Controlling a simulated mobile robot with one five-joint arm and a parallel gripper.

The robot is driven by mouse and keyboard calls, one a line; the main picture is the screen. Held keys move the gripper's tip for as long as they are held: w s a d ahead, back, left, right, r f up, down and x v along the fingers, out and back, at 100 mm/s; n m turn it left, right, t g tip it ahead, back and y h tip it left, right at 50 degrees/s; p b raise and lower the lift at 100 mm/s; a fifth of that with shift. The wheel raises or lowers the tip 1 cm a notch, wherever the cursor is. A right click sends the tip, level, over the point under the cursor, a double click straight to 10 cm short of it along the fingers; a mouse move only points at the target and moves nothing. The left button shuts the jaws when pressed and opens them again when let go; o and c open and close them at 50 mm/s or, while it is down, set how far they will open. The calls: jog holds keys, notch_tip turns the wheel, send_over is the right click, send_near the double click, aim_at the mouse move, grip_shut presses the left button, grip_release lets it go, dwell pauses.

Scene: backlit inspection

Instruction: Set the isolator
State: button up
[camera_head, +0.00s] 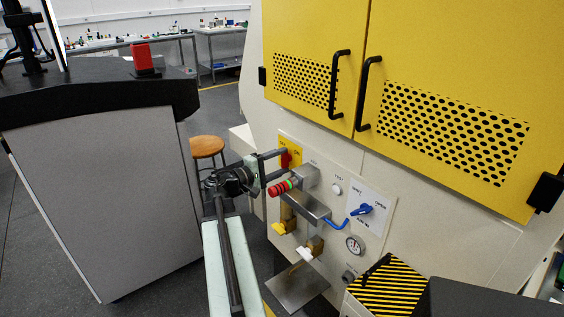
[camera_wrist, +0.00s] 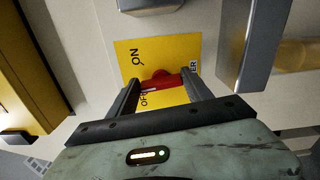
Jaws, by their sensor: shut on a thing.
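The isolator is a red rotary handle (camera_head: 286,160) on a yellow plate (camera_head: 291,141) at the upper left of the machine's control panel. In the wrist view the red handle (camera_wrist: 166,80) lies crosswise between my two fingertips, spanning the gap. The yellow plate (camera_wrist: 128,60) behind it carries an ON label, a partly covered OFF label and more lettering at the right edge. My gripper (camera_head: 283,164) reaches the panel from the left and is shut on the handle; its fingertips also show in the wrist view (camera_wrist: 162,84). The fingers hide part of the plate.
Yellow and white valve handles sit below. Yellow doors with black handles (camera_head: 369,92) are above. A stool (camera_head: 207,146) stands behind my arm.

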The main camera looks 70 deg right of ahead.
jog(key=m, duration=0.5)
jog(key=shift+s+a+f+m, duration=0.1)
jog(key=shift+f+m, duration=0.15)
jog(key=shift+m, duration=0.15)
jog(key=m, duration=0.4)
jog(key=shift+m, duration=0.3)
jog(key=o, duration=1.4)
jog(key=shift+c, duration=0.2)
jog(key=v, duration=0.7)
jog(key=shift+w+a, duration=0.25)
jog(key=shift+w, duration=0.1)
